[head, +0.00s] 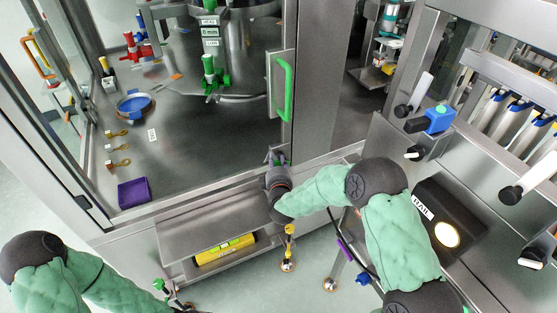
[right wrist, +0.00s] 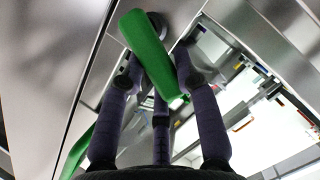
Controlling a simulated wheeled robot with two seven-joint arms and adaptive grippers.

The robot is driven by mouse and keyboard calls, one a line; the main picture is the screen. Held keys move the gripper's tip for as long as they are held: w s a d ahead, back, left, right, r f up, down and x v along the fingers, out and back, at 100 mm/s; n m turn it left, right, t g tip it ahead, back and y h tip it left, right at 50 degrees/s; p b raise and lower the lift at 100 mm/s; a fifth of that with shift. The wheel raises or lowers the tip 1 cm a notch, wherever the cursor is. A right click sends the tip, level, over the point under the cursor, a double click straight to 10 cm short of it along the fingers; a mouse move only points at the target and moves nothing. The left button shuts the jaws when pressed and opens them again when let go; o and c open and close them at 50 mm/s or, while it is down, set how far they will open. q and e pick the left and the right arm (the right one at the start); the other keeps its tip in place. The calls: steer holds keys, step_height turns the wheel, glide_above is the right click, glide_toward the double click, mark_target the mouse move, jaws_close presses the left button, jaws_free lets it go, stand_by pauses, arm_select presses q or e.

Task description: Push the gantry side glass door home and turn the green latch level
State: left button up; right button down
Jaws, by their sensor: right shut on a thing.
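My right gripper (head: 277,156) is at the lower front corner of the gantry frame, just below the green door handle (head: 285,88). In the right wrist view its dark fingers (right wrist: 158,75) are shut on the green latch (right wrist: 147,42). The latch runs obliquely from upper left to lower right in that view, near a grey metal face. The latch is hidden by the gripper in the head view. The glass door's metal edge stands beside the handle; whether it is fully closed I cannot tell. My left gripper (head: 178,299) is low at the bottom edge, away from the door.
Inside the gantry are a purple block (head: 134,193), a blue round dish (head: 134,104) and a green valve (head: 212,75). A steel shelf (head: 205,225) with a yellow level (head: 224,250) lies below. A black lamp box (head: 447,222) stands at the right.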

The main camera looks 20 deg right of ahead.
steer(key=f+n+b, duration=0.1)
steer(key=n, duration=0.1)
steer(key=f+n+t+h+b, duration=0.1)
steer(key=n, duration=0.1)
steer(key=shift+a+t, duration=0.3)
steer(key=shift+a, duration=0.1)
steer(key=shift+n, duration=0.3)
steer(key=c, duration=0.9)
jaws_free()
steer(key=v, duration=1.2)
steer(key=shift+f, duration=0.15)
